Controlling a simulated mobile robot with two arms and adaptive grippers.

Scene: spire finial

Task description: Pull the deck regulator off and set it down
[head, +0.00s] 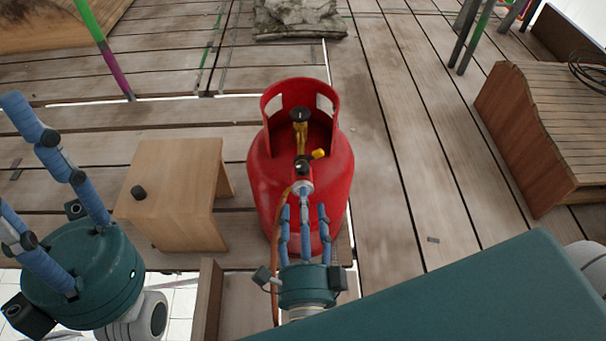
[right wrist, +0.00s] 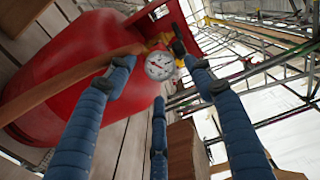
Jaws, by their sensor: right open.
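The deck regulator (head: 302,186) sits at the valve on the front of the red gas cylinder (head: 262,165), with a brownish hose (head: 275,240) running down from it. Its white round gauge (right wrist: 160,66) faces me in the right wrist view. My right gripper (head: 304,208) is open just in front of the regulator. Its blue fingers spread around the regulator's near end; whether any finger touches it I cannot tell. My left gripper (head: 12,158) is open and empty at the left, away from the cylinder. The valve joint is partly hidden.
A small wooden stool (head: 180,170) with a black knob (head: 138,192) on it stands left of the cylinder. A wooden bench (head: 540,130) with a coiled cable is at the right. A stone piece (head: 298,18) lies behind. The planks right of the cylinder are clear.

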